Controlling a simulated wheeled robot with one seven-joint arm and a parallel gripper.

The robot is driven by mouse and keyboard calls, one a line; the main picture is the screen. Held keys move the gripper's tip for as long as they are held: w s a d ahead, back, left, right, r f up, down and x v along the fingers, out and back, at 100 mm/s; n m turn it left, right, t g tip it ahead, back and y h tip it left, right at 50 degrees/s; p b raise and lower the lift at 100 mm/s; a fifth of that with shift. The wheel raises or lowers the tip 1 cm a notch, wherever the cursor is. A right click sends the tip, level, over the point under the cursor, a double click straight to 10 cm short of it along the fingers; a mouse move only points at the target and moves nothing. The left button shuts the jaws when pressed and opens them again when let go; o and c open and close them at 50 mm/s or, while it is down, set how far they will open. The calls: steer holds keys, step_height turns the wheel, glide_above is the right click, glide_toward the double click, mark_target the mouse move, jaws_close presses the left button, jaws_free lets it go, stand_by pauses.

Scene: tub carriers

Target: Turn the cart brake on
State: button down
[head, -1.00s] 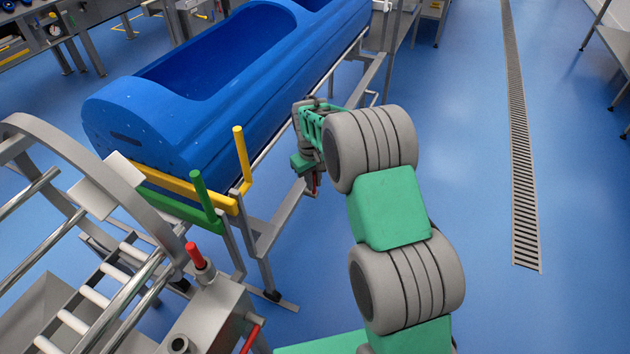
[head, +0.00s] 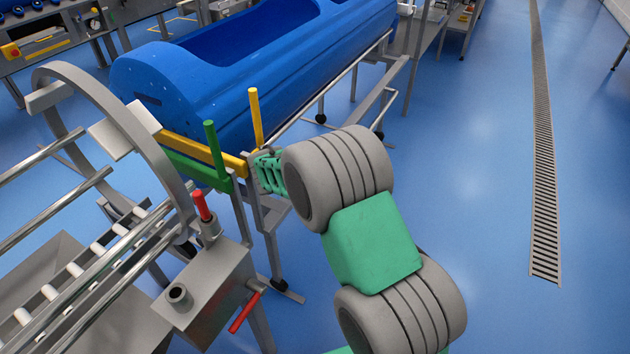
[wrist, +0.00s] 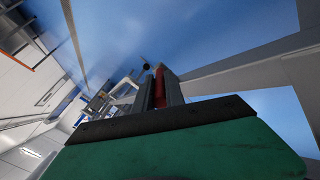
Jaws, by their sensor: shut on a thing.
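The cart is a metal frame with a yellow crossbar (head: 195,147) and a green crossbar (head: 190,170) at its near end. It carries a long blue tub (head: 235,95). My gripper (wrist: 160,84) is shut on a red handle (wrist: 159,86), which shows between its fingers in the wrist view. In the head view my green wrist (head: 268,173) is beside the cart's near right corner, by the yellow upright post (head: 256,118). The fingers and the red handle are hidden there behind my arm. I cannot tell how the handle joins the cart or its brake setting.
A roller machine with a metal hoop (head: 110,105) stands at the near left. It has two red-gripped levers, one upright (head: 201,206) and one low (head: 244,313). Blue floor is clear on the right, with a drain grate (head: 543,150).

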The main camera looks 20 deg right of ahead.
steer(key=shift+a, duration=0.1)
stand_by(0.4)
steer(key=c, duration=1.4)
jaws_free()
steer(key=p+v, duration=0.1)
steer(key=v, duration=0.6)
steer(key=shift+s+r+p, duration=0.2)
steer(key=shift+s+p, duration=0.1)
steer(key=shift+p, duration=0.05)
steer(key=shift+a, duration=0.15)
